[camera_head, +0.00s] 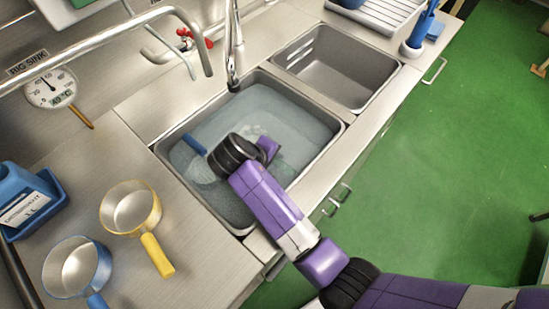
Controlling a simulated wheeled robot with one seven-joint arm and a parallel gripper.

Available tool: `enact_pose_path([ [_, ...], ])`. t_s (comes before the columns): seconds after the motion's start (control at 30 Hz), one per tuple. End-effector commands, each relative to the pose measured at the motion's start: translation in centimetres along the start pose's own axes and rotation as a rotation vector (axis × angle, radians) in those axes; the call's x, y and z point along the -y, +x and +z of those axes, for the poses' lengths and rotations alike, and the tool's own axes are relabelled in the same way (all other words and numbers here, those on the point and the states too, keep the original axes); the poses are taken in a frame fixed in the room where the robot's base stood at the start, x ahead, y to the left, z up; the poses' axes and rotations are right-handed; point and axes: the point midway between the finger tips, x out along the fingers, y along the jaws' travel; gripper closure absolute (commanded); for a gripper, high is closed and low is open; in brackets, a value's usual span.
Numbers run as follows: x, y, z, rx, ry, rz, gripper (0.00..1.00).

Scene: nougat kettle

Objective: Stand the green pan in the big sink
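The big sink (338,126) is a steel basin filled with cloudy water, with foam near its middle. My purple arm reaches over its front edge, and the wrist is above the water. A small purple part of my gripper (268,147) shows beyond the black wrist joint. Its fingertips are hidden, so I cannot tell whether it is open or holds anything. A dark greenish patch in the water beside it may be part of the green pan, but I cannot make out a pan shape. A blue-handled item (194,144) lies at the sink's left side.
A yellow pan (131,208) and a blue pan (76,267) stand on the left counter near a blue container (30,200). An empty smaller sink (340,75) is at the right. A faucet (234,55) hangs over the big sink's back edge.

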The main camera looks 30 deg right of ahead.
Motion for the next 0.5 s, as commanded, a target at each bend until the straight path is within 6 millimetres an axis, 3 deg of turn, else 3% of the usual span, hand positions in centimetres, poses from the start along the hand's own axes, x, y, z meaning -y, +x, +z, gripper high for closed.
enact_pose_path([
  [0.43, 0.37, 0.59, -0.06, -0.002, 0.001, 0.001, 1.0],
  [0.47, 0.38, 0.59, -0.07, -0.002, 0.001, 0.001, 0.76],
  [0.5, 0.36, 0.56, -0.07, -0.002, 0.001, 0.001, 0.68],
])
